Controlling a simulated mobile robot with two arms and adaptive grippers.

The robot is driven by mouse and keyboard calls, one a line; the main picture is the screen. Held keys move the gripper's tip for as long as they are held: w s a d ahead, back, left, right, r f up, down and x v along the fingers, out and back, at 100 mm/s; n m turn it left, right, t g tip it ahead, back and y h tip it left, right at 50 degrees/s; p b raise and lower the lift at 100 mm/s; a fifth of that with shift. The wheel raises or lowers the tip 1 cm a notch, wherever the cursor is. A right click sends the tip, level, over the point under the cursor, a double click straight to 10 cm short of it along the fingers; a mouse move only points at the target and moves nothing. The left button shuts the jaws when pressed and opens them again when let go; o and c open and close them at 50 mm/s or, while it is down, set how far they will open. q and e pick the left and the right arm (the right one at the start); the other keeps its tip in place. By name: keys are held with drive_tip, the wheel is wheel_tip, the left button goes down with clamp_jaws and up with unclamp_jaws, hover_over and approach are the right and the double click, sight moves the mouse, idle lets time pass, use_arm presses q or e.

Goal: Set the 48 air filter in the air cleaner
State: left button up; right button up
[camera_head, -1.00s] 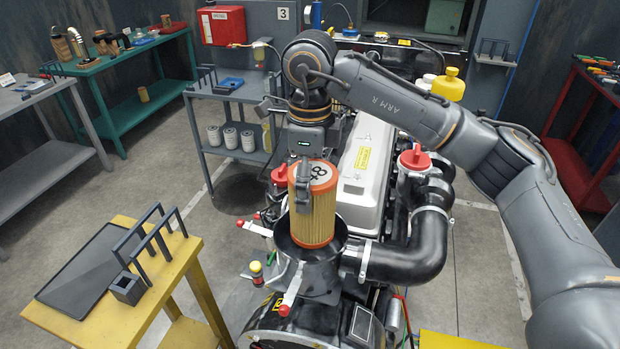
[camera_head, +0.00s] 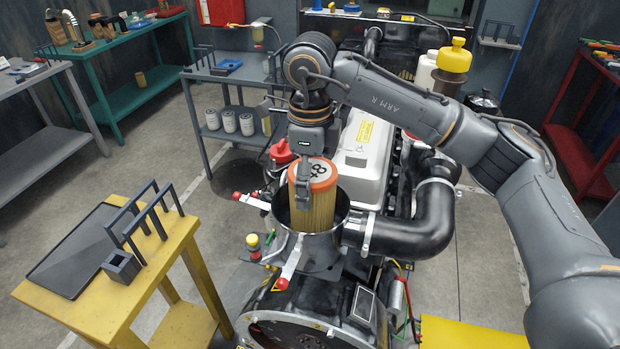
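The 48 air filter (camera_head: 318,205) is a tan pleated cylinder with an orange top rim and a white top marked 48. It stands upright with its lower part inside the air cleaner (camera_head: 335,236), an open dark metal housing on the engine. Its upper part shows above the housing rim. My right gripper (camera_head: 302,185) comes from above and is shut on the filter, with one finger visible on its near side. The other finger is hidden. My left gripper is not in view.
Red-knobbed clips (camera_head: 288,270) stick out around the housing. A black hose (camera_head: 425,225) runs from its right side. A yellow table (camera_head: 95,315) with a dark tray (camera_head: 75,250) stands at the left. A grey shelf (camera_head: 225,75) with white canisters stands behind.

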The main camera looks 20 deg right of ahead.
drive_tip(key=shift+f+b, duration=1.6)
drive_tip(key=shift+f, duration=0.6)
drive_tip(key=shift+w+a, duration=0.1)
drive_tip(key=shift+a, duration=0.05)
drive_tip(key=o, duration=1.3)
drive_tip(key=shift+c, duration=0.2)
drive_tip(key=shift+r+p, duration=2.05)
drive_tip(key=shift+r, duration=1.95)
